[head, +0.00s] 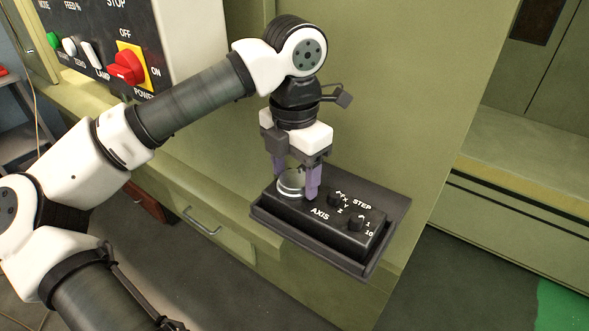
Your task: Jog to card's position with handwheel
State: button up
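The handwheel (290,187) is a small silvery dial at the left end of a black pendant box (325,221). The box has AXIS and STEP labels and two black knobs, the axis knob (335,199) and the step knob (356,222). It sits in a dark tray (386,215) on the green cabinet. My gripper (297,188) points down over the handwheel. Its purple fingers are apart, one by the wheel's right side and one at its far left. They partly hide the wheel, and I cannot tell whether they press on it. No card is visible.
A control panel (98,40) with a red power switch (126,68) and several buttons is at the upper left. A green cabinet drawer (201,221) with a handle is below my arm. Open floor (440,280) lies at the lower right.

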jog(key=c, duration=0.7)
jog(key=shift+b, duration=0.3)
jog(key=shift+f+m+b, duration=0.15)
jog(key=shift+m+b, duration=0.6)
jog(key=shift+m, duration=0.35)
jog(key=m+b, duration=0.2)
jog(key=m, duration=0.2)
jog(key=shift+m, duration=0.3)
jog(key=m+b, duration=0.1)
jog(key=m, duration=0.4)
jog(key=shift+r, duration=0.2)
jog(key=m, duration=0.5)
jog(key=shift+m, duration=0.4)
